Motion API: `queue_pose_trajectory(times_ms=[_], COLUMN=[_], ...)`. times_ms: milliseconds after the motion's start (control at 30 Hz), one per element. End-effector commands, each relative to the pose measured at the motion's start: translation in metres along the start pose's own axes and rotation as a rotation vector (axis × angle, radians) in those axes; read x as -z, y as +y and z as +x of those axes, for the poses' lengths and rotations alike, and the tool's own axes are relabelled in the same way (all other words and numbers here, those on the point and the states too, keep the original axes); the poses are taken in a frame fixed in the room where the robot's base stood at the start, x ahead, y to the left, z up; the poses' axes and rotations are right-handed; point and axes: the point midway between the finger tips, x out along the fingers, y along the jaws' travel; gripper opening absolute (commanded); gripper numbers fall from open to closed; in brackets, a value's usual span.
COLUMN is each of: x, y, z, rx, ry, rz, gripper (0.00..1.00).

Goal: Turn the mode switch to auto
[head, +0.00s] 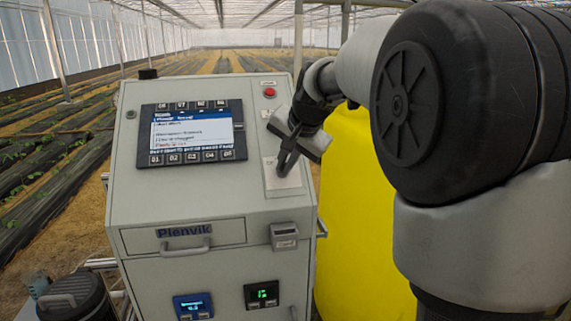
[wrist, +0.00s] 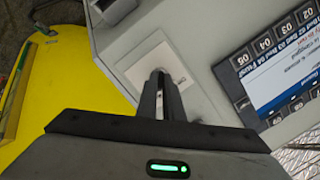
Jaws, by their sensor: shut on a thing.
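The mode switch sits on a pale label plate (head: 288,181) on the right side of the grey cabinet's sloping front. The plate also shows in the wrist view (wrist: 138,72). My gripper (head: 281,170) reaches the plate from the upper right. In the wrist view my gripper's fingers (wrist: 160,84) are close together at the middle of the plate, shut on the mode switch. The fingers hide the switch itself, so its pointer direction cannot be read. Small print shows on the plate beside the fingers but is too small to read.
A control panel with a lit screen (head: 192,131) and several keys is left of the plate. A red button (head: 269,92) is above it. A small grey box (head: 284,236) juts out below. A yellow tank (head: 355,215) stands close to the cabinet's right.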

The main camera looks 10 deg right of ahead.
Motion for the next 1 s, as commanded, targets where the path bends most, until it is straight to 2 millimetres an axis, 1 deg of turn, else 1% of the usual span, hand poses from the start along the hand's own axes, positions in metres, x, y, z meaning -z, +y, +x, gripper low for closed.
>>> queue_pose_trajectory(times_ms=[33,467,500,567,600,867,1000], x=[-0.0023,-0.0025,-0.0026,-0.0026,-0.0025,-0.0012,-0.0004], y=[0.0020,0.0020,0.0020,0.0020,0.0017,0.0007,0.0002], z=[0.0024,0.0026,0.0026,0.0026,0.0025,0.0010,-0.0060], rx=[-0.004,-0.002,-0.002,-0.002,-0.001,0.001,0.002], ry=[-0.007,-0.007,-0.007,-0.007,-0.007,-0.003,-0.001], rz=[0.007,0.018,0.018,0.017,0.017,0.015,0.015], gripper=[0.00,0.00,0.09,0.19,0.26,0.26,0.26])
